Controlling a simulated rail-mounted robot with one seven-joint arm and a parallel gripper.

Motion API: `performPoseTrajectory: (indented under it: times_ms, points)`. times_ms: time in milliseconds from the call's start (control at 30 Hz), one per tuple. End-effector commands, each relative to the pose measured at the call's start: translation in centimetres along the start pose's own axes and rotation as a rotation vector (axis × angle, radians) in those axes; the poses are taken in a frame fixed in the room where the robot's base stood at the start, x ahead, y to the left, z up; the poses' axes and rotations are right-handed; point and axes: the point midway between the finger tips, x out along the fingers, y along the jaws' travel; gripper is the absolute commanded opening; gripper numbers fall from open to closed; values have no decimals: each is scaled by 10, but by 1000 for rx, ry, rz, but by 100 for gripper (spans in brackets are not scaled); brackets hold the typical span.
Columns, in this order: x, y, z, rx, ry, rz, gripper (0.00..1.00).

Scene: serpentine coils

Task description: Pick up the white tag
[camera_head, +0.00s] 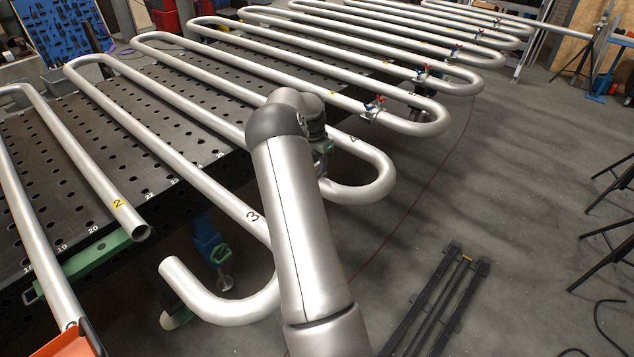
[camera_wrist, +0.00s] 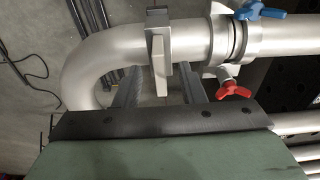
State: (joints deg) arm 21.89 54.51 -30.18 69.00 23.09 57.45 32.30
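A pale grey-white flat piece, which looks like the white tag (camera_wrist: 160,68), hangs upright from a grey band (camera_wrist: 158,22) around a steel pipe in the wrist view. My gripper (camera_wrist: 158,80) is open, with one dark finger on each side of the tag and visible gaps between. I cannot tell how far the fingertips reach along the tag in depth. In the head view my arm covers the gripper's work area, and I cannot make out the tag there.
A pipe bend (camera_wrist: 82,70) curves down left of the tag. A blue valve handle (camera_wrist: 260,11) and a red one (camera_wrist: 234,90) are close on the right. Long serpentine pipes (camera_head: 190,70) lie over a perforated black table (camera_head: 60,150). Open floor (camera_head: 500,170) lies to the right.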

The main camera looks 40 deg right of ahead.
Motion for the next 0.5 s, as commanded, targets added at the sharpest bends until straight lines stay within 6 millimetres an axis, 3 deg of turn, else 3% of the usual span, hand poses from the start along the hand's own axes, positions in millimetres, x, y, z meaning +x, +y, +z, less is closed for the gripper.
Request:
performPoseTrajectory:
  times_ms: [133,367,500]
  points:
    - [13,0,0,-1,0,0,36]
    - [15,0,0,0,1,-1,36]
    - [15,0,0,-1,0,-1,0]
